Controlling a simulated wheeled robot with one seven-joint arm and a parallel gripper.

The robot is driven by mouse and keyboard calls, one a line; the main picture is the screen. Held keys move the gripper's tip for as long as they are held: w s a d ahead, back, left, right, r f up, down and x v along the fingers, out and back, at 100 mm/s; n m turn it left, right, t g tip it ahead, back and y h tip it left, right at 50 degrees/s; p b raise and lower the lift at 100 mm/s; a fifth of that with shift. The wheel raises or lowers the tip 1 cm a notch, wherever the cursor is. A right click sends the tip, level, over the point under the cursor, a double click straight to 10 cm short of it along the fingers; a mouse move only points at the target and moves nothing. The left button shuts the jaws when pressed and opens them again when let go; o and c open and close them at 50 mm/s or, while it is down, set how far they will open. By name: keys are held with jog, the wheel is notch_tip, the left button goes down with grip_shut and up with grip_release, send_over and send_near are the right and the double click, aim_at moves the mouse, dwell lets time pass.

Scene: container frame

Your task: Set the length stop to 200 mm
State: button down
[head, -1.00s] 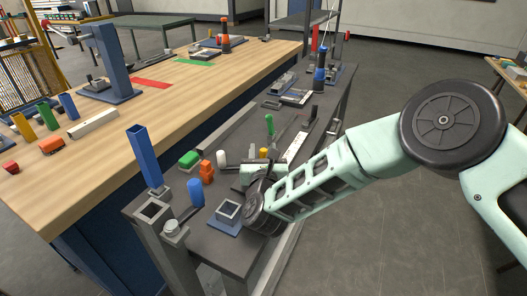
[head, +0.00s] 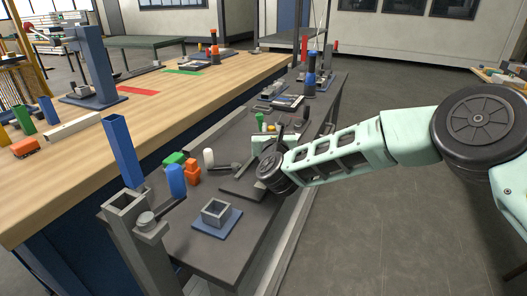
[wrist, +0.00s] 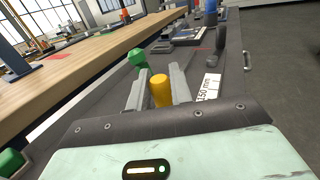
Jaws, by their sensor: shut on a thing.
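My gripper (wrist: 160,76) is shut on a yellow knob (wrist: 161,91), with one grey finger on each side of it. I take the knob to be the stop's, but the stop's body below it is hidden. A white scale strip (wrist: 209,86) marked 150 mm lies just right of the fingers in the wrist view. Other marks on it cannot be read, so the stop's exact setting cannot be told. In the head view my gripper (head: 262,143) is over the dark bench, and the yellow knob (head: 271,128) shows just beyond it.
A green handle (wrist: 137,57) stands close beyond the left finger. Orange (head: 192,172), blue (head: 176,180) and white (head: 208,157) pieces stand on the dark bench (head: 225,252). A square socket (head: 216,212) is nearer. The wooden bench (head: 60,180) runs along the left.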

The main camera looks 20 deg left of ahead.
jog(key=shift+w+b, duration=0.3)
jog(key=shift+w, duration=0.65)
jog(key=c, duration=1.3)
grip_release()
